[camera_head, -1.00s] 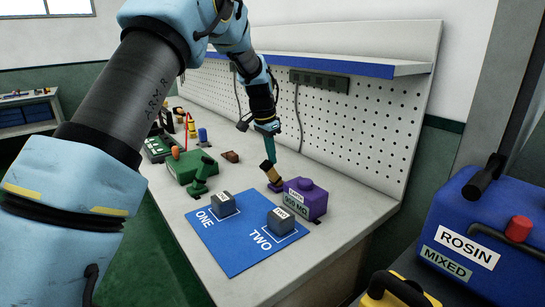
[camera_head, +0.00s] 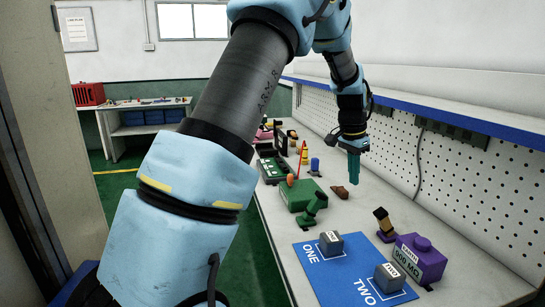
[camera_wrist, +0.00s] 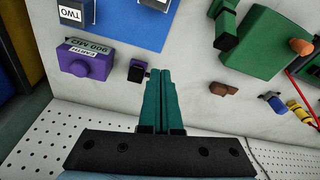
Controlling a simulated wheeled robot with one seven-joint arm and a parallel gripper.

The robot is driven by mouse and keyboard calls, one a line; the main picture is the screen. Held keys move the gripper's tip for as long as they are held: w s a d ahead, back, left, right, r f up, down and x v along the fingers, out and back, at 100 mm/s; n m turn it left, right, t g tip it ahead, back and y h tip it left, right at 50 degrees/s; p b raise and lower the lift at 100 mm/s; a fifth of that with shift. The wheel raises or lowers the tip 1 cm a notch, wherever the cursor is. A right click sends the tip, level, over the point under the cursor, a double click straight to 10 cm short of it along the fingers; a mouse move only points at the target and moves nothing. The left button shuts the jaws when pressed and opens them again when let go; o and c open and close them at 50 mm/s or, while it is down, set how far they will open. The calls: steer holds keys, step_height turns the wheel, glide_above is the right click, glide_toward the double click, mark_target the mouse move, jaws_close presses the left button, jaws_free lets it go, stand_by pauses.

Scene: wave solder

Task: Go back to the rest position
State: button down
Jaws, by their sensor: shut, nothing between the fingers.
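My gripper (camera_head: 353,166) hangs over the back of the workbench, its teal fingers pointing down. In the wrist view the fingers (camera_wrist: 163,100) lie side by side, shut, with nothing between them. Below it a small brown piece (camera_head: 341,191) lies on the bench. My arm crosses the head view from the lower left to the top and hides part of the room behind it.
The workbench (camera_head: 464,277) holds a blue mat (camera_head: 320,280) with grey blocks at ONE (camera_head: 331,243) and TWO (camera_head: 389,277). A pegboard (camera_head: 470,185) rises behind.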

steer(key=s+a+n, duration=0.2)
steer(key=a+n, duration=0.1)
steer(key=a, duration=0.7)
steer(key=s+a+n, duration=0.3)
steer(key=a, duration=0.6)
steer(key=s+a+f+n+y, duration=0.1)
steer(key=s+a+n, duration=0.5)
steer(key=s+a, duration=0.6)
steer(key=shift+a+f+t+y, duration=0.3)
steer(key=shift+a+f+t, duration=0.1)
steer(key=shift+a+f, duration=0.5)
steer(key=shift+s+r, duration=0.1)
